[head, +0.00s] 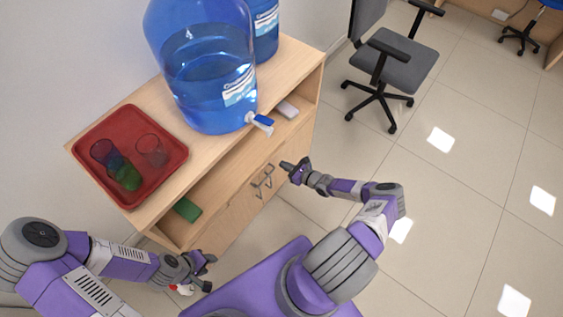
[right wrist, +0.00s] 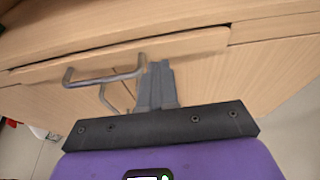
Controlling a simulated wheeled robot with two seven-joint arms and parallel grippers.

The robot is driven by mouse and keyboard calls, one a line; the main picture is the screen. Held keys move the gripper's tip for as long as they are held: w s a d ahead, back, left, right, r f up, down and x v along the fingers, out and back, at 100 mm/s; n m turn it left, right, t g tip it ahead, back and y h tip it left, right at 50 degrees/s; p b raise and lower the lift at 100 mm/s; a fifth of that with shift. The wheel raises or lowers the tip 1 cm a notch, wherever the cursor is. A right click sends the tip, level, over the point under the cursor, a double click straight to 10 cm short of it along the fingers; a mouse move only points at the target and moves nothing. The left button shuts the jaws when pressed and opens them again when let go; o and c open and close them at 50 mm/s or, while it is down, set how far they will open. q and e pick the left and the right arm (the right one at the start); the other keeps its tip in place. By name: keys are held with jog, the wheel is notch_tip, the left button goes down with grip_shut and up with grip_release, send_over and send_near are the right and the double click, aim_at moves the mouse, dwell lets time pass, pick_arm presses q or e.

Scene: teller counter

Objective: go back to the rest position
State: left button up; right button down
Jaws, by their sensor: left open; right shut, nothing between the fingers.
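My left gripper (head: 203,272) is open, low in front of the cabinet's left end in the head view. A small red and white thing (head: 182,290) shows right by it; I cannot tell what it is. My right gripper (head: 288,168) is shut and empty, close to the cabinet front beside the metal handles (head: 262,177). In the right wrist view its closed fingers (right wrist: 157,82) point at the wooden front, just right of a handle (right wrist: 105,77). I cannot tell whether they touch the wood.
The wooden cabinet (head: 228,222) carries a red tray (head: 118,197) with coloured cups and a blue water jug (head: 208,70) with a tap. A green object (head: 187,209) and a pale object (head: 287,109) lie on its open shelf. An office chair (head: 395,60) stands behind; the floor at right is clear.

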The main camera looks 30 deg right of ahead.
jog(key=p+v, duration=0.2)
jog(key=v, duration=0.8)
jog(key=shift+a, duration=0.2)
jog(key=s+a+r+n+g+y, duration=0.2)
jog(key=a+n+g+y, duration=0.55)
jog(key=a, duration=1.25)
jog(key=s+a+r+n+g+h, duration=0.2)
jog(key=s+a+r+n+h, duration=0.2)
jog(key=n, duration=0.7)
jog(key=s+a+r+n+g+h, duration=0.3)
jog(key=s+r+n+h, duration=0.1)
jog(key=n, duration=0.7)
jog(key=shift+s+a+r+g, duration=0.4)
jog(key=shift+s+r, duration=0.4)
jog(key=shift+s, duration=0.4)
